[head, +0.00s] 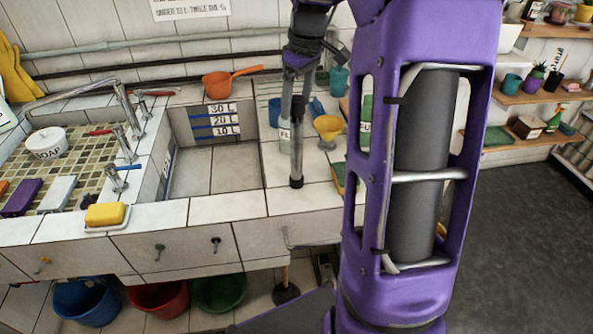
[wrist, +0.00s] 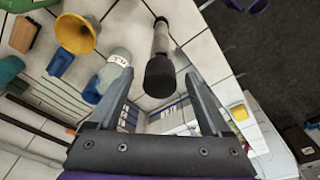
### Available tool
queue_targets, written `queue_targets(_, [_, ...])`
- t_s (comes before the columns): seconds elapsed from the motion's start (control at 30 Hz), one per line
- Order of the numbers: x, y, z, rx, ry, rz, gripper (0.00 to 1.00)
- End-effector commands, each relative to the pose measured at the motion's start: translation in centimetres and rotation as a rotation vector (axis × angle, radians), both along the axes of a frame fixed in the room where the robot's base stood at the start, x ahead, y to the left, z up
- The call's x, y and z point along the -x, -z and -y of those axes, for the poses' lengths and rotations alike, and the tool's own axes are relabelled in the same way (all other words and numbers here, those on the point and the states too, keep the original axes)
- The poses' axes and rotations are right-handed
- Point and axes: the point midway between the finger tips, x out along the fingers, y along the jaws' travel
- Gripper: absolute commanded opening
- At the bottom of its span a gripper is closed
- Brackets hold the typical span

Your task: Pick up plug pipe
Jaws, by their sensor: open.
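The plug pipe (head: 297,140) is a grey tube with black ends, standing upright on the tiled counter right of the sink basin. In the wrist view the plug pipe (wrist: 161,42) points up towards the camera, its near black end in line with the gap between my fingers. My gripper (head: 294,92) is open and points down over the pipe's upper end. In the wrist view the fingers of my gripper (wrist: 156,76) lie on either side of that end with space at both sides. I cannot tell how deep the pipe's end sits between them.
A yellow funnel (head: 328,128), a blue cup (head: 275,112) and a pale bottle (head: 284,132) stand close to the pipe. The tiled basin (head: 205,172) to the left is empty. A yellow sponge (head: 105,214) lies on the front ledge. An orange pan (head: 220,86) sits at the back.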

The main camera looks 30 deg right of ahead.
Motion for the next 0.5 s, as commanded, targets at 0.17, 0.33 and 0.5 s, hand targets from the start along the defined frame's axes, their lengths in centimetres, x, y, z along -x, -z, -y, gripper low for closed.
queue_targets(0.17, [-0.07,0.47,-0.03,0.0,0.0,0.001,0.82])
queue_targets(0.33, [-0.06,0.45,-0.01,0.001,0.0,0.0,0.71])
queue_targets(0.5, [-0.06,0.43,-0.01,0.001,0.0,0.0,0.41])
